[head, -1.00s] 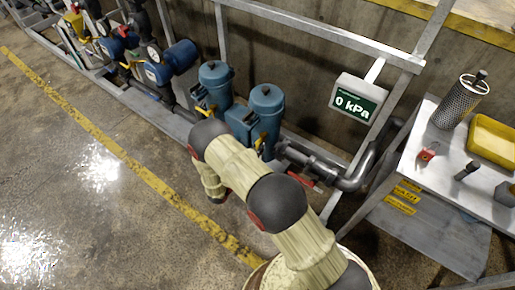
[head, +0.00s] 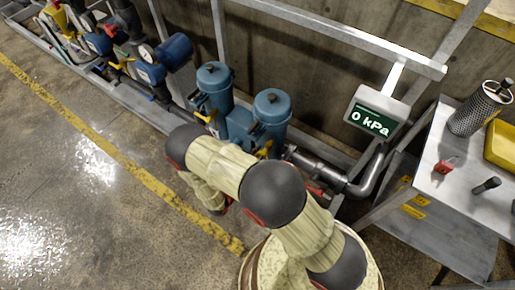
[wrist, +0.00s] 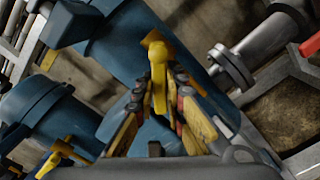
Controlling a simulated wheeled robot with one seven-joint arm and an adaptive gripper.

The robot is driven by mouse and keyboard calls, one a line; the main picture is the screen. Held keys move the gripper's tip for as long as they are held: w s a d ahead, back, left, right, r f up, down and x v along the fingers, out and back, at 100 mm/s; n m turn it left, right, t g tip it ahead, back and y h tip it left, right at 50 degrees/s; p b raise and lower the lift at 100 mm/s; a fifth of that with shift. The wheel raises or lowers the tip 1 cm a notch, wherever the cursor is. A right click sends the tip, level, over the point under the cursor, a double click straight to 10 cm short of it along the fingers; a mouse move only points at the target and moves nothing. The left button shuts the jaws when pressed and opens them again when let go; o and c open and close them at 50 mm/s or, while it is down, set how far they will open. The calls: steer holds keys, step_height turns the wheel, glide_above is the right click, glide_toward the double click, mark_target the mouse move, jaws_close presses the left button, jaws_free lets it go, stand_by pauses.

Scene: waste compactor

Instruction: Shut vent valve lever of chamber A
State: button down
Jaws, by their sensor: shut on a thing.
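Two blue filter chambers stand side by side in the head view, the left one (head: 214,78) and the right one (head: 271,106). No chamber letter is readable. Yellow levers show low on them, one on the left chamber (head: 204,116) and one on the right (head: 264,150). In the wrist view, a yellow lever (wrist: 158,75) stands between the fingers of my gripper (wrist: 159,97), in front of a blue body (wrist: 115,45). My gripper is shut on this lever. A second yellow lever (wrist: 55,157) is at lower left. My arm hides the gripper's contact in the head view.
A grey gauge box (head: 378,112) reads 0 kPa. A red-handled pipe (head: 318,190) runs right of the chambers. A grey bench (head: 445,190) with a mesh cylinder and a yellow tray stands at right. Open floor lies left of the yellow line (head: 130,165).

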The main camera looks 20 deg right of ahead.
steer(key=m, duration=0.3)
steer(key=r+m, duration=0.1)
steer(key=shift+w+a+m+b, duration=0.3)
steer(key=shift+w, duration=0.1)
steer(key=shift+a+r+m+b, duration=0.1)
steer(key=shift+r+m+b, duration=0.25)
steer(key=shift+m, duration=0.9)
steer(key=shift+r+m+b, duration=0.15)
steer(key=shift+r+m, duration=0.35)
steer(key=shift+m, duration=0.75)
steer(key=c, duration=1.8)
jaws_free()
steer(key=shift+w, duration=0.1)
steer(key=v, duration=1.2)
